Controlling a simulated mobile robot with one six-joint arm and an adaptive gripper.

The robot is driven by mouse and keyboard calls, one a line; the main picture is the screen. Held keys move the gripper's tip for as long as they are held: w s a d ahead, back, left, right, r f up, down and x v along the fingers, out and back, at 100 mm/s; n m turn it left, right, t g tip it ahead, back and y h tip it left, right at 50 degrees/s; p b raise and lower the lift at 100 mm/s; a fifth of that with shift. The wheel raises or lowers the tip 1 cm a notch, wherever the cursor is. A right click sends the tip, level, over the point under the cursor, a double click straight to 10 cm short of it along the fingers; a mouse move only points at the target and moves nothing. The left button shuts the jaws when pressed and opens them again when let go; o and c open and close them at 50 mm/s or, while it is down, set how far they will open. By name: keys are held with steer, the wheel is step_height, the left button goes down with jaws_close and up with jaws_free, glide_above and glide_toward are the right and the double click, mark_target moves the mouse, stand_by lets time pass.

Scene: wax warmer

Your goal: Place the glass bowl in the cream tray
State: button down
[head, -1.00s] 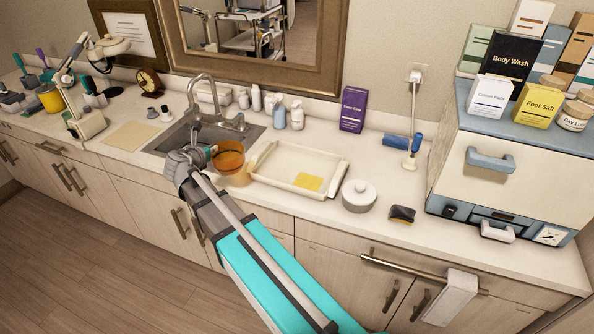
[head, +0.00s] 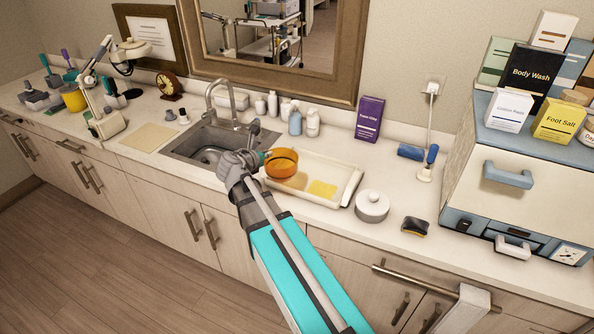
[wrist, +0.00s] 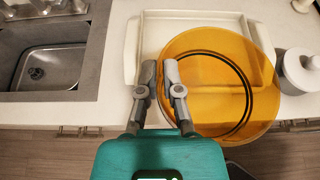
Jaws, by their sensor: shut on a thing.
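The glass bowl (head: 281,163) is amber and see-through. My gripper (head: 262,158) is shut on its left rim and holds it raised over the left part of the cream tray (head: 347,187). In the wrist view the bowl (wrist: 220,82) hangs right of my gripper (wrist: 160,75), with its rim between the fingers. It covers much of the tray (wrist: 131,50) there. The bowl looks roughly upright. Its exact height above the tray is hard to tell.
The sink (head: 205,141) is to the left. A white lidded jar (head: 372,206) and a dark sponge (head: 415,226) stand to the right. Small bottles (head: 295,122) and a purple box (head: 369,119) stand behind.

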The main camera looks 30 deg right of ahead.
steer(key=a+f+b+x, duration=0.1)
steer(key=b+x, duration=0.3)
steer(key=x, duration=0.3)
steer(key=a+f+b+x, duration=0.1)
steer(key=b+x, duration=0.3)
steer(key=x, duration=0.4)
steer(key=shift+w+f+b, duration=0.3)
steer(key=shift+w+f, duration=0.1)
steer(key=shift+f, duration=0.1)
steer(key=shift+w+d+f+b, duration=0.1)
steer(key=shift+w+f+b, duration=0.05)
steer(key=shift+f+b, duration=0.3)
steer(key=shift+w+d+f+b, duration=0.15)
steer(key=shift+w+f+b, duration=0.05)
steer(key=shift+f+b, duration=1.35)
steer(key=shift+f, duration=0.1)
steer(key=c, duration=0.8)
jaws_free()
